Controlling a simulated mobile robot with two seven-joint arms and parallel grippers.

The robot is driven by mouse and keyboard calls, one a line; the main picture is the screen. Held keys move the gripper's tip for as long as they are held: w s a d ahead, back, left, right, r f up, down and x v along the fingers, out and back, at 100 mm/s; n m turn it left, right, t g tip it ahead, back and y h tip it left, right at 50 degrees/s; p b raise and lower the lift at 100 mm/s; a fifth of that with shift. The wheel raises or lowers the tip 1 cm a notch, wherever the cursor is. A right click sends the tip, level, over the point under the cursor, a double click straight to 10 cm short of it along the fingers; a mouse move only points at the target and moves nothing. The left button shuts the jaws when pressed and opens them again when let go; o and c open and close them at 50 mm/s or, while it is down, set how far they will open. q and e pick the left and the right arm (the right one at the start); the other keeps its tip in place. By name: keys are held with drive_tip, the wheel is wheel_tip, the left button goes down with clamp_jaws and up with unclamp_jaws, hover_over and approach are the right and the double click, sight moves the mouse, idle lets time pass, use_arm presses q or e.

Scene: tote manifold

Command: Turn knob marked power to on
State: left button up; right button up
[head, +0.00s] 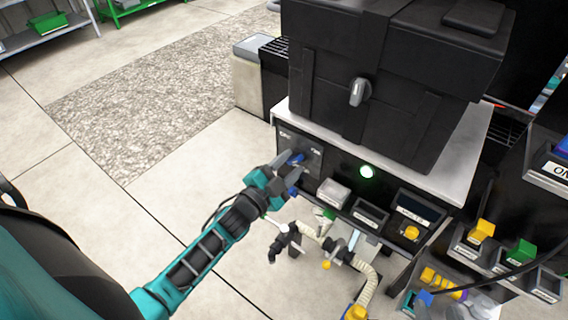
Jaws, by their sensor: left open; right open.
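A small blue knob (296,159) sits on the dark front panel (300,146) under the white tabletop, with small light labels around it too small to read. I cannot tell its setting. My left gripper (287,168) is at this panel, its two grey fingers open and pointing at it. One finger lies just left of the knob and the other just below right, so the knob shows between them. I cannot tell whether they touch it. My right gripper is not in view.
A lit green light (367,171) is right of the panel. A black case (390,80) with a grey knob (360,92) stands on the white tabletop (455,165). Small bins (369,214) and a hose (368,275) are below right. Open floor lies left.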

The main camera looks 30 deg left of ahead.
use_arm(q)
drive_tip(key=s+a+p, duration=0.1)
drive_tip(key=s, duration=1.1)
drive_tip(key=shift+s+a+p, duration=0.35)
drive_tip(key=shift+a, duration=0.05)
